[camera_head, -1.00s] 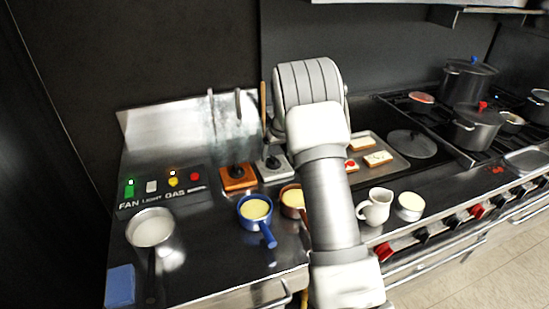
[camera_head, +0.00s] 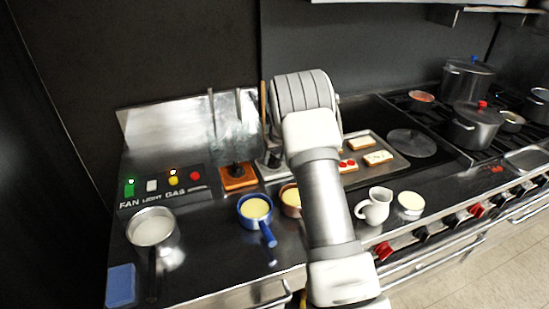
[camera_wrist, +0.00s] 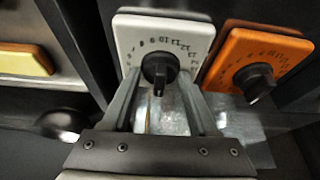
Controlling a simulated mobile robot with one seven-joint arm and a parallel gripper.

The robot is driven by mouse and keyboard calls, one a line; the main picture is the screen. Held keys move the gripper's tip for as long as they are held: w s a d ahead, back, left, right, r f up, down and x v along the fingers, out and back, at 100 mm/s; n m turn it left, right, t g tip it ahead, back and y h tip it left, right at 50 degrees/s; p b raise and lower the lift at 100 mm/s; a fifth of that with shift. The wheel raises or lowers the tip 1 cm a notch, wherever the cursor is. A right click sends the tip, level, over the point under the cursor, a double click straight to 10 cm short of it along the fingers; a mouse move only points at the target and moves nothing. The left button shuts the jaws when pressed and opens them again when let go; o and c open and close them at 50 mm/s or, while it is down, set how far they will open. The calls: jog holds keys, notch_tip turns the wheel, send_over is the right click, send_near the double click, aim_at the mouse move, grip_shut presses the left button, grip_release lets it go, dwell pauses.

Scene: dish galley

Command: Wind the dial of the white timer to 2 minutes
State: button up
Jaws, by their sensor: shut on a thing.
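The white timer (camera_wrist: 140,35) is a white plate with a ring of black numbers and a black dial (camera_wrist: 160,70). In the wrist view my gripper (camera_wrist: 160,78) has one finger on each side of the dial and is shut on it. The dial's narrow grip points down in that view, toward the palm. The number it points at is hidden. In the head view the white timer (camera_head: 269,170) shows only in part, left of my arm, which hides the gripper and the dial.
An orange timer (camera_head: 238,184) stands close beside the white one; it also shows in the wrist view (camera_wrist: 225,75). A blue pan (camera_head: 250,221), a copper-coloured pan (camera_head: 290,208) and a white jug (camera_head: 372,212) stand nearby. A tray with bread slices (camera_head: 396,172) is to the right.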

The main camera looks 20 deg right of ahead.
jog(key=c, duration=0.3)
jog(key=shift+m, duration=0.3)
jog(key=shift+a+m+h, duration=0.15)
jog(key=shift+m+h, duration=0.45)
jog(key=shift+m, duration=0.6)
jog(key=shift+m+g+h, duration=0.5)
jog(key=shift+m+h, duration=0.2)
jog(key=shift+m, duration=1.3)
jog(key=o, duration=1.4)
jog(key=shift+c, duration=0.2)
